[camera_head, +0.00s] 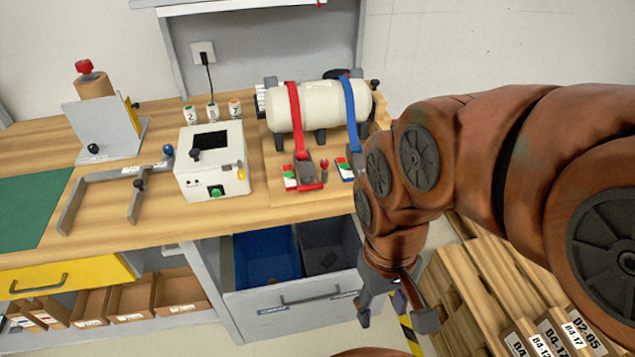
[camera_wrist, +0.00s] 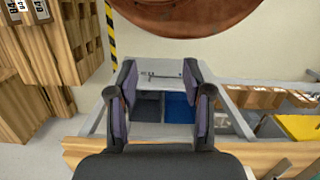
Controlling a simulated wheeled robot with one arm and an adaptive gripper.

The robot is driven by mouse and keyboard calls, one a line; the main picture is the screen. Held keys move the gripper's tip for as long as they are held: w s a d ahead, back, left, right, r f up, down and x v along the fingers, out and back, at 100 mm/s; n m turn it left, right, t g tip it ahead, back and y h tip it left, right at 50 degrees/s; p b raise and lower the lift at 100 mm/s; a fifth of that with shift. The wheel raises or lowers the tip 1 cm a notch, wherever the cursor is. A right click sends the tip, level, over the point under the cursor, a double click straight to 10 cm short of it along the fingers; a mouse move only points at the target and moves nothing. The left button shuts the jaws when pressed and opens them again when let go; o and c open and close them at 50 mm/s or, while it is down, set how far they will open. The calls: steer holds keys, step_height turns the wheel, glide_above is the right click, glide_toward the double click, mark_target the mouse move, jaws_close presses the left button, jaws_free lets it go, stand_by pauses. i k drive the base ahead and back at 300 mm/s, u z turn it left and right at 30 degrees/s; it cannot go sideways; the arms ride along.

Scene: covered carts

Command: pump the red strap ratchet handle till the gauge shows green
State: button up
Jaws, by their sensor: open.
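A red strap (camera_head: 296,110) runs over a cream tank (camera_head: 322,107) on a wooden board. At its lower end sits the red strap's ratchet (camera_head: 308,178), with a dark handle and a small gauge (camera_head: 289,178) showing green and red parts; a pointer is too small to read. A blue strap (camera_head: 350,103) with its own gauge (camera_head: 345,168) is to the right, its ratchet partly hidden by my arm. My gripper (camera_head: 397,309) is open and empty, in front of the bench, below and right of the ratchets. In the wrist view my gripper (camera_wrist: 160,104) points down over the open drawer.
An open drawer (camera_head: 300,295) with blue and grey bins juts out below the bench. A white box with a screen (camera_head: 212,160) and a grey bracket (camera_head: 116,180) stand left of the board. Wooden crates (camera_head: 470,285) stand at the lower right.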

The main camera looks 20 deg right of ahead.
mark_target(304, 169)
steer(key=z, duration=0.2)
steer(key=k, duration=1.05)
steer(key=u, duration=0.8)
steer(key=i, duration=0.45)
